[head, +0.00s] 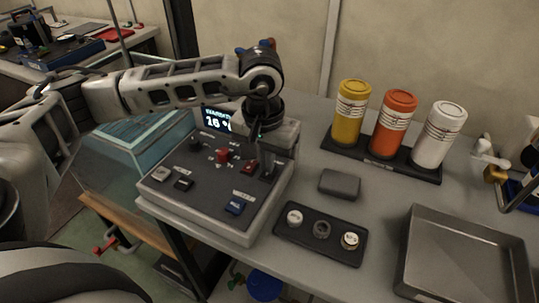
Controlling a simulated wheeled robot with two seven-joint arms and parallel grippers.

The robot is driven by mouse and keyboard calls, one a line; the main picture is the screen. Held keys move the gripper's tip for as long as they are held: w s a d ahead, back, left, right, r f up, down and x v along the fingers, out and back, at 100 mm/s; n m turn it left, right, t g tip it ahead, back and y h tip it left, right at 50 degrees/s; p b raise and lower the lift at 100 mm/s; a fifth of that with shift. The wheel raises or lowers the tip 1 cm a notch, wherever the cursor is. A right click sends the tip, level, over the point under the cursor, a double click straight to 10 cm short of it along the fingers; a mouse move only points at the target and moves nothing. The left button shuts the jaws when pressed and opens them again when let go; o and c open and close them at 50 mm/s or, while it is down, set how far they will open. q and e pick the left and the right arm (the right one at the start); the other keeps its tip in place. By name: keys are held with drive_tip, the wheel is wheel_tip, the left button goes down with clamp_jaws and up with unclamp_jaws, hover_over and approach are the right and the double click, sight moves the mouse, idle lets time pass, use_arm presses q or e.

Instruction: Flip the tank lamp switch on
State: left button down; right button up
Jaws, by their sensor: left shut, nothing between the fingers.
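A grey control box (214,222) stands on the bench with a lit display (215,119) at its back. The labels are too small to read, so I cannot tell which switch is the tank lamp's. My left gripper (266,172) points down, shut and empty, just right of the red rocker. I cannot tell whether it touches the box. My right gripper is out of view.
A glass tank (125,160) with water stands left of the box, under my left arm. To the right are a dark tray (318,246) with small round parts, a grey block (340,184), yellow, orange and white canisters (394,122), and an empty metal tray (465,258).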

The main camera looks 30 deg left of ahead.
use_arm(q)
drive_tip(key=shift+w, duration=0.1)
drive_tip(key=shift+r, duration=0.25)
drive_tip(key=r+p, duration=0.1)
drive_tip(key=r, duration=0.2)
drive_tip(key=r+p, duration=0.1)
drive_tip(key=shift+s+r+p, duration=0.25)
drive_tip(key=shift+s+p, duration=0.1)
drive_tip(key=shift+s+r+b, duration=0.2)
drive_tip(key=shift+r+b, duration=0.35)
drive_tip(key=shift+r, duration=0.15)
wheel_tip(320, 180, up, 6)
hover_over(265, 175)
drive_tip(key=s, duration=0.1)
drive_tip(key=shift+s+r, duration=0.15)
drive_tip(key=shift+r, duration=0.6)
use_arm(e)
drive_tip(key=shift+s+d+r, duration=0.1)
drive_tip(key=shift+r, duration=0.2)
